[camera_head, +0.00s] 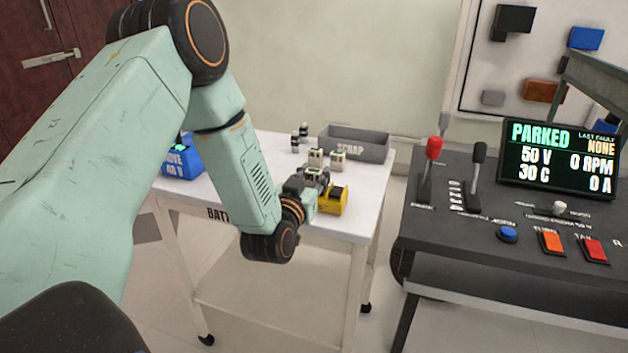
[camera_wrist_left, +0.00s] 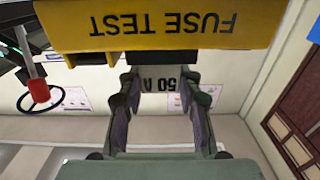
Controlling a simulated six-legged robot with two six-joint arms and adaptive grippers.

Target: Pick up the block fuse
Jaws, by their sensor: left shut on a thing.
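My left gripper (camera_head: 316,180) is above the white cart, beside the yellow fuse tester (camera_head: 335,200). In the left wrist view, the two fingers (camera_wrist_left: 160,95) are shut on a pale block fuse marked "50 A" (camera_wrist_left: 159,84), whose lettering is upside down there. The yellow tester, lettered "FUSE TEST" (camera_wrist_left: 165,25), fills the top of that view. In the head view the gripper partly hides the held fuse. Two other pale block fuses, one (camera_head: 316,157) and another (camera_head: 338,159), stand just behind the gripper. My right gripper is not in view.
The white cart (camera_head: 370,190) carries a grey SCRAP bin (camera_head: 356,146) at the back, small dark-and-white parts (camera_head: 299,137), and a blue box (camera_head: 180,161) at left. A dark control console (camera_head: 440,225) with levers and a screen stands to the right, across a gap.

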